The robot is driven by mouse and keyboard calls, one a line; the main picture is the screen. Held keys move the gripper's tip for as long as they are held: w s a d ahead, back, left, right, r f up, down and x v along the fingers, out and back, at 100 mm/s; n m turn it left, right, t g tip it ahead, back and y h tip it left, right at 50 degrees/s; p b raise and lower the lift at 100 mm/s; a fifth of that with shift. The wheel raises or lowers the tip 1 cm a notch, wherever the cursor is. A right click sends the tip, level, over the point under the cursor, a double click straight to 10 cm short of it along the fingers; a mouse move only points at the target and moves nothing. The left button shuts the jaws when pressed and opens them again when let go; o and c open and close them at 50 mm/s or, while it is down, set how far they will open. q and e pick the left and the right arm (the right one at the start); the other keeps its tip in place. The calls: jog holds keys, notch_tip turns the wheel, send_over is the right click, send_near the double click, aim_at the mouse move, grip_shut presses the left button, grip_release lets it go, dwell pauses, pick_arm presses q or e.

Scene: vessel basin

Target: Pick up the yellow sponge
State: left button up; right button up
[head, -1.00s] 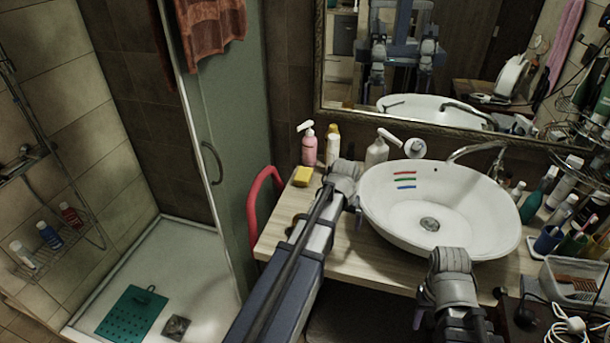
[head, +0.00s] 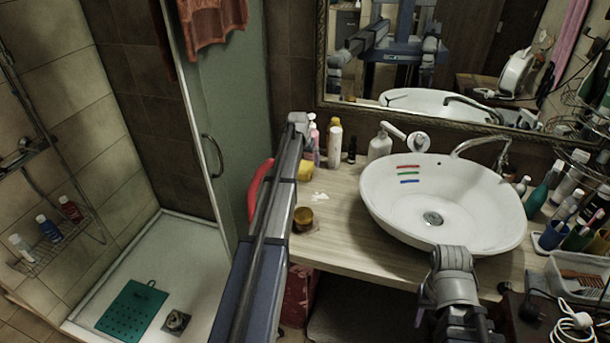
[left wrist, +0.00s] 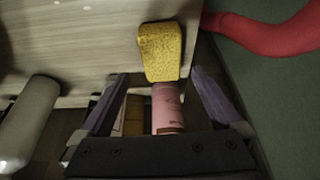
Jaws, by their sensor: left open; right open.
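The yellow sponge (head: 306,170) lies at the left end of the wooden counter, beside the bottles, partly hidden by my left arm in the head view. In the left wrist view the sponge (left wrist: 160,48) is in full sight, its near end in line with the gap between the fingertips. My left gripper (left wrist: 158,75) is open and holds nothing. In the head view the left arm reaches over the counter's left edge and its fingers cannot be made out. Only a joint of my right arm shows at the bottom, not its gripper.
A pink bottle (left wrist: 167,107) shows between the fingers beyond the sponge. A white bottle (head: 335,143) and pump bottle (head: 380,143) stand by the wall. A small brown jar (head: 303,218) sits near the front edge. A red curved chair-like piece (head: 258,195) borders the counter's left; the basin (head: 385,215) fills the right.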

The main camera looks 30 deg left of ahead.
aim_at(305, 167)
pick_arm(q)
jog(key=shift+s+b+x, duration=0.15)
jog(key=shift+b+x, duration=1.05)
jog(key=shift+x, duration=0.1)
jog(key=shift+s+b+x, duration=0.15)
jog(key=shift+b+x, duration=1.05)
jog(key=shift+x, duration=0.15)
jog(key=shift+a+f, duration=0.1)
jog(key=shift+f, duration=0.25)
jog(key=c, duration=1.3)
jog(key=shift+r, duration=0.15)
notch_tip(305, 167, up, 10)
jog(key=p, duration=1)
jog(key=shift+r, duration=0.15)
jog(key=o, duration=0.7)
jog(key=c, duration=0.6)
